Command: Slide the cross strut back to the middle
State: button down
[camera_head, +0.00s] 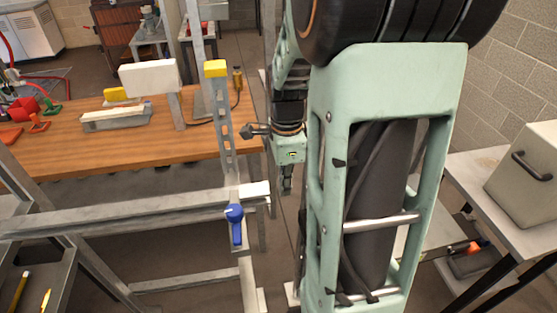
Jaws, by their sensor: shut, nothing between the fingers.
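A grey metal frame stands at the left and centre of the head view. A horizontal strut (120,210), which looks like the cross strut, runs from the left edge to a pale end piece (255,190). A blue-handled knob (235,213) sits near its right end, close to a perforated upright (226,140) with a yellow cap. My gripper (287,190) points down just right of the pale end piece and is shut and empty. I cannot tell whether it touches the frame. My large green arm hides much of the right side.
A wooden bench (160,150) behind the frame holds a tray-like block (115,117), a white block on a post (148,77) and small red and green items. A grey box (528,175) stands on a table at the right. A lower frame bar (185,281) runs below the strut.

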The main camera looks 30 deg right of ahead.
aim_at(259, 190)
jog(key=shift+w+a+r, duration=0.1)
jog(key=shift+w+a, duration=0.05)
jog(key=shift+a, duration=0.5)
jog(key=shift+w+a, duration=0.15)
jog(key=shift+a, duration=0.45)
jog(key=shift+w+a, duration=0.3)
jog(key=shift+a, duration=0.65)
jog(key=shift+w+a, duration=0.25)
jog(key=shift+a, duration=0.7)
